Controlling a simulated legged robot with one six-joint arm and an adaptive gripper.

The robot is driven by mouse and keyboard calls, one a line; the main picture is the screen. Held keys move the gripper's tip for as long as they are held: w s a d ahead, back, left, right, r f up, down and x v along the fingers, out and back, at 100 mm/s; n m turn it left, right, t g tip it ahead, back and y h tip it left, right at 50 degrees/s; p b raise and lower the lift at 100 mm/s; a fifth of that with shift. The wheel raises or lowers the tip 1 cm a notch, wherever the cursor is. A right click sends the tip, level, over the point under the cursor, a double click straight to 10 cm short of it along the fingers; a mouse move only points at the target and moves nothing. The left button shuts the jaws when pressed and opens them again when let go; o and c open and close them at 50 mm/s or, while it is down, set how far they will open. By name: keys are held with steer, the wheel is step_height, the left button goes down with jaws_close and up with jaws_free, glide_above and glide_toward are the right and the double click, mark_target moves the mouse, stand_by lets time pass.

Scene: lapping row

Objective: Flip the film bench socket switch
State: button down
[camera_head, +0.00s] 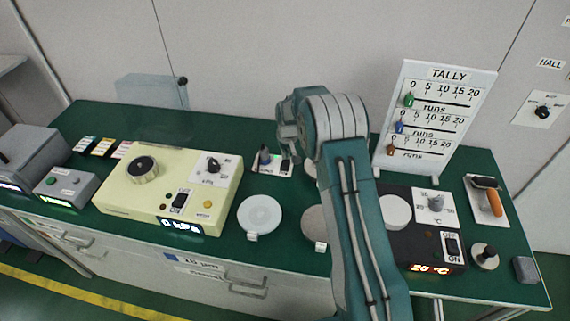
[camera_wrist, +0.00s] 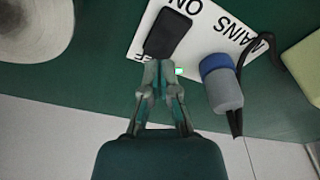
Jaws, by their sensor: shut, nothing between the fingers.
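The socket switch is a black rocker (camera_wrist: 168,34) on a white plate (camera_wrist: 210,22) marked MAINS, with ON at one end and OFF, partly hidden, at the other. A grey and blue plug (camera_wrist: 222,85) with a black cord sits beside it. In the head view the black rocker (camera_head: 286,165) and plug (camera_head: 264,155) show at the back middle of the bench. My gripper (camera_wrist: 158,66) is shut and empty, its fingertips at the OFF end of the rocker. I cannot tell whether they touch it. In the head view my gripper (camera_head: 291,138) is just above the plate.
A cream pressure unit (camera_head: 120,190) stands to the left. Pale round discs (camera_head: 260,215) lie in front of the plate. A dark heater unit (camera_head: 425,262) and the white tally board (camera_head: 460,120) are to the right, beyond my arm. Green bench top (camera_head: 250,130) is clear behind the plate.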

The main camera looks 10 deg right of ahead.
steer(key=shift+f, duration=0.85)
stand_by(0.6)
steer(key=shift+r, duration=3.5)
steer(key=shift+s+r, duration=0.1)
steer(key=shift+r, duration=0.3)
step_height(320, 180, up, 14)
steer(key=f+t, duration=0.1)
glide_above(286, 161)
steer(key=s, duration=0.8)
steer(key=s+r, duration=0.8)
steer(key=s, duration=0.1)
steer(key=s+r+m+t, duration=0.1)
steer(key=s+r+t, duration=0.1)
steer(key=s, duration=2.2)
steer(key=shift+r+t, duration=0.15)
steer(key=shift+t, duration=0.25)
